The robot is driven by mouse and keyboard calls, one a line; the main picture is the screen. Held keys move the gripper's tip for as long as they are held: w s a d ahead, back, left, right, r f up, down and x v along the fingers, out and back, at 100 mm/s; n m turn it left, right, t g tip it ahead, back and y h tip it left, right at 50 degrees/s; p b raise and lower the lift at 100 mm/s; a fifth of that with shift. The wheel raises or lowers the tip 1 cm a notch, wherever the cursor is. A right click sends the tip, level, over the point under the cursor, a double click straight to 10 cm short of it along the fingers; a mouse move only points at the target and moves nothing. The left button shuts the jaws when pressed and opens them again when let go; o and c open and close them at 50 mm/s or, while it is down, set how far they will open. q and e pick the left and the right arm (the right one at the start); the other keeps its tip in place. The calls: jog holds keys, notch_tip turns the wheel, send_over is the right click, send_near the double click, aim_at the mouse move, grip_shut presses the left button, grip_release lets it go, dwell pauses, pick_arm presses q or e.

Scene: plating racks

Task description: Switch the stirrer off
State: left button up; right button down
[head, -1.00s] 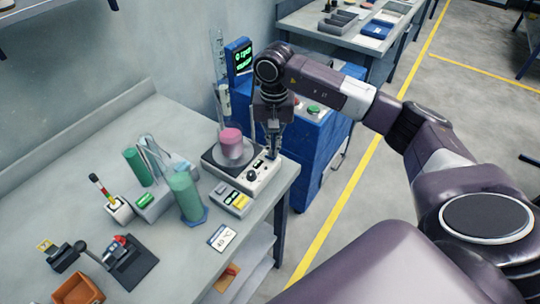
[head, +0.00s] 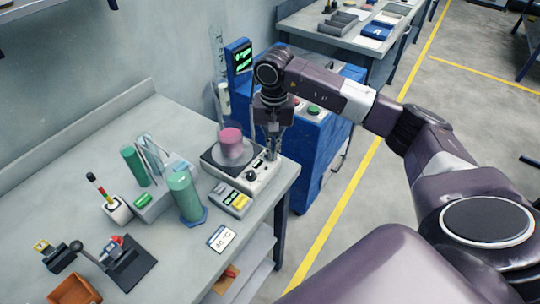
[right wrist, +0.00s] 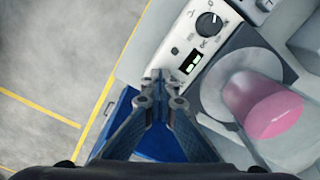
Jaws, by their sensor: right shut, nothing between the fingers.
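The stirrer (head: 262,178) is a white and grey box with a dark top plate near the bench's right end. A glass vessel with pink contents (head: 231,140) stands on it; the pink also shows in the right wrist view (right wrist: 265,108). The front panel (right wrist: 205,45) carries a black knob (right wrist: 208,24) and a small dark window with a pale green patch (right wrist: 192,66). My right gripper (head: 272,154) is shut and empty, its fingertips (right wrist: 166,76) at the panel's end beside that window. I cannot tell whether they touch it. My left gripper is out of view.
Green cylinders (head: 186,196) stand to the left. A blue cabinet (head: 310,150) with a lit green screen (head: 239,57) is behind the gripper. Clear floor lies right.

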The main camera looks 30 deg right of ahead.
jog(key=shift+s, duration=0.1)
jog(key=shift+r+p, duration=0.6)
jog(key=shift+r, duration=0.25)
jog(key=shift+r+p, duration=1.25)
jog(key=shift+r, duration=1.25)
